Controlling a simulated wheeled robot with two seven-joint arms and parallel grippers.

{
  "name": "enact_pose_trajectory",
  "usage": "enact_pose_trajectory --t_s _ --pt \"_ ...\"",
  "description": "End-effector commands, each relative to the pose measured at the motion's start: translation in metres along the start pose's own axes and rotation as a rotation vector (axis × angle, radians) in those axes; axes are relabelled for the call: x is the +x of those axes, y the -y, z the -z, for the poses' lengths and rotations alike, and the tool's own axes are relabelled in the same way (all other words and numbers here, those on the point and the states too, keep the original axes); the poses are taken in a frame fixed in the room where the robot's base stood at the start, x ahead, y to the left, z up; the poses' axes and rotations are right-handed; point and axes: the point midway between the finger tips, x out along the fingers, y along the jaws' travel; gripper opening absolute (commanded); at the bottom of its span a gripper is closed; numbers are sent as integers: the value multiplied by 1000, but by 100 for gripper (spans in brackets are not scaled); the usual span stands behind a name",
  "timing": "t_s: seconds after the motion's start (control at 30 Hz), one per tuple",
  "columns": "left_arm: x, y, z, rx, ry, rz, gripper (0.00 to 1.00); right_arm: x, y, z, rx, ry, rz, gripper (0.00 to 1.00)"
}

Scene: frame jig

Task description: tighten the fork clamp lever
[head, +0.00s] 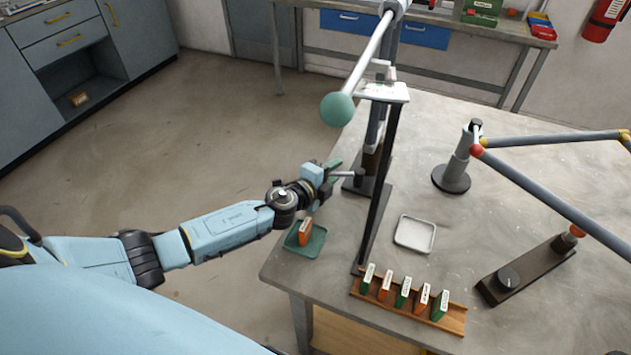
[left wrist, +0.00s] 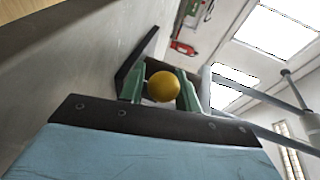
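My left gripper (head: 332,173) has reached in from the left to the near side of the jig's upright, above the table edge. In the left wrist view its two green fingers (left wrist: 161,85) stand apart, with a yellow ball knob (left wrist: 163,88) between them. A thin gap shows at the left finger; contact at the right one is unclear. In the head view the fingers hide this knob. A short dark bar (head: 352,173) runs from the fingers towards the upright. A rod with a large green ball (head: 337,109) hangs above the gripper. My right gripper is not in view.
A dark upright post (head: 383,165) stands beside the gripper. Below it, a green tray (head: 318,241) holds an orange box. A wooden rack (head: 450,322) with several small boxes and an empty pale tray (head: 400,236) are on the table. Grey frame tubes (head: 560,195) span the right.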

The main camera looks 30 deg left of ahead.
Motion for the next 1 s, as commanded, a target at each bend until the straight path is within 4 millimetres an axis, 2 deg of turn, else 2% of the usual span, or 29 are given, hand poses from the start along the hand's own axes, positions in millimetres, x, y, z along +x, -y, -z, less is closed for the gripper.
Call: enact_pose_trajectory --t_s 0.23,0.5,0.7,1.0 --pt "-49 0 0 -1 -1 -4 33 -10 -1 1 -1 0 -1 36" --pt "-99 0 0 -1 -1 -2 33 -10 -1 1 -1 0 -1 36" --pt "-118 -1 -1 -1 2 -2 33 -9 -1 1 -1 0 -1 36" --pt "-123 0 -1 0 2 0 33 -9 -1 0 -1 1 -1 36"
